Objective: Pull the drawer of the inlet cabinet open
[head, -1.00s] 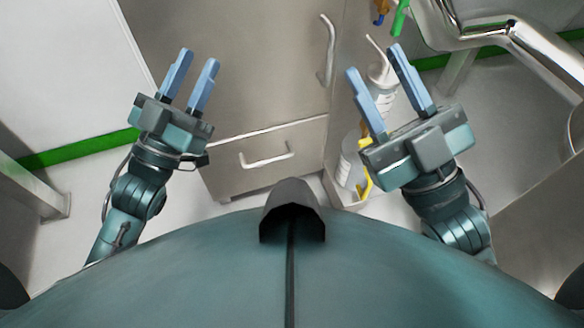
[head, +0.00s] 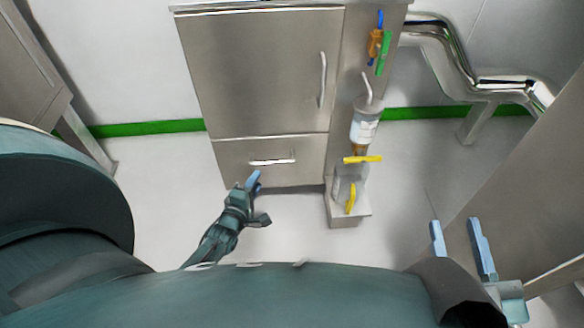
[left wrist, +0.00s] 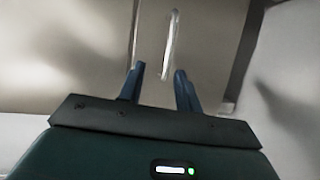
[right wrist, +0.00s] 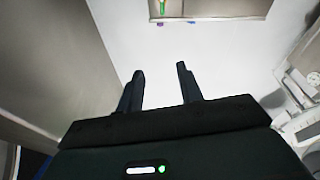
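The inlet cabinet (head: 262,70) is a grey steel box with a door above and a drawer (head: 235,173) below. The drawer front looks flush with the cabinet. Its pale horizontal bar handle (head: 272,161) shows in the head view. My left gripper (head: 255,179) is just below and left of the handle, fingers pointing at the drawer. In the left wrist view the handle (left wrist: 169,45) lies beyond the open fingertips (left wrist: 157,70), in line with the gap, nearer the right finger. My right gripper (head: 456,224) is open and empty, well to the right of the cabinet.
A bottle (head: 364,125) and yellow-handled parts (head: 362,159) are on a side bracket (head: 349,212) right of the drawer. The door has a vertical handle (head: 322,80). A shiny pipe (head: 450,62) runs behind. A grey panel (head: 530,190) stands near my right gripper. The floor before the drawer is clear.

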